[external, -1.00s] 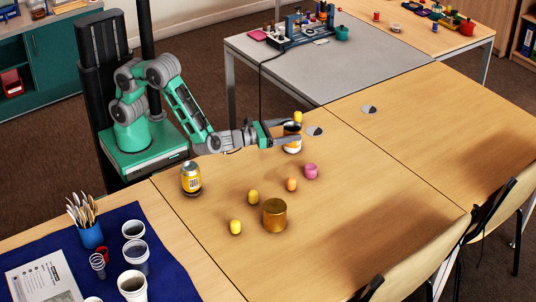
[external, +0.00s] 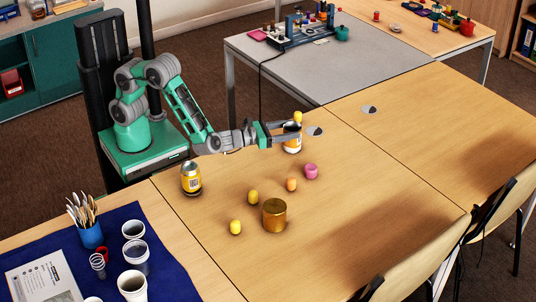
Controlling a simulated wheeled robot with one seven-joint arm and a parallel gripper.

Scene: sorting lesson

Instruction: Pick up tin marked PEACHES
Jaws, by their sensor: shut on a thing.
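A tin with a white and yellow label (external: 293,145) stands upright on the wooden table near its far edge. My gripper (external: 293,133) is shut around the upper part of this tin, with its fingers across the label. Another tin, yellow with a dark base (external: 191,179), stands at the table's left, closer to my base. The lettering on both tins is too small to read, so I cannot tell which is marked PEACHES.
A brass-coloured pot (external: 274,215), a pink cup (external: 311,171) and several small yellow and orange egg-shaped things (external: 253,197) stand in front of the tins. A yellow thing (external: 298,117) is just behind the held tin. The table's right side is clear.

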